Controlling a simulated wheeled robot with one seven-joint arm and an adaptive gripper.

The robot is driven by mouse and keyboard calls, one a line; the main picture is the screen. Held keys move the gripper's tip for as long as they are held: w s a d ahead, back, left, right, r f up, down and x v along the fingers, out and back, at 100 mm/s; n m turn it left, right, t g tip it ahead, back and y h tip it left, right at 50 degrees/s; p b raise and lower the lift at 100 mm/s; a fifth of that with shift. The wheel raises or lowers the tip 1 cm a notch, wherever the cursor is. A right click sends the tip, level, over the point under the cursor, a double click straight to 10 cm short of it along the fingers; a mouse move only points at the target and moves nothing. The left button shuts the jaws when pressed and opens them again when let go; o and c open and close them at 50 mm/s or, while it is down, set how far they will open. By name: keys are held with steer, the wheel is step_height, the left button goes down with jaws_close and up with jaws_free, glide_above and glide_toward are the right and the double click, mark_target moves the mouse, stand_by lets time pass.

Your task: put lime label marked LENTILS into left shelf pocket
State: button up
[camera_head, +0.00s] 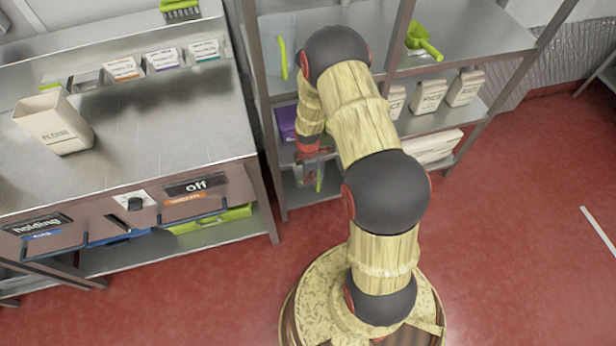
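My arm reaches from its base up to the shelving rack, and my gripper (310,176) hangs at the rack's left bay, near a lower shelf. A thin lime strip (319,181) shows at the fingers. It may be the lime label, but no lettering is readable, and I cannot tell whether the fingers hold it or it lies behind them. The finger opening is too small to make out. A left shelf pocket cannot be made out; my arm covers part of the rack.
Left of the gripper stands a purple box (286,122). White RICE bags (429,97) stand on the right bay's shelf, with a green scoop (424,42) above. A steel counter (170,125) at left carries a FLOUR container (55,122). The red floor at right is largely clear.

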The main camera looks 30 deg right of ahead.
steer(key=o, duration=0.4)
steer(key=shift+o, duration=1.3)
steer(key=shift+o, duration=1.3)
steer(key=shift+r+p, duration=2.55)
steer(key=shift+r, duration=1)
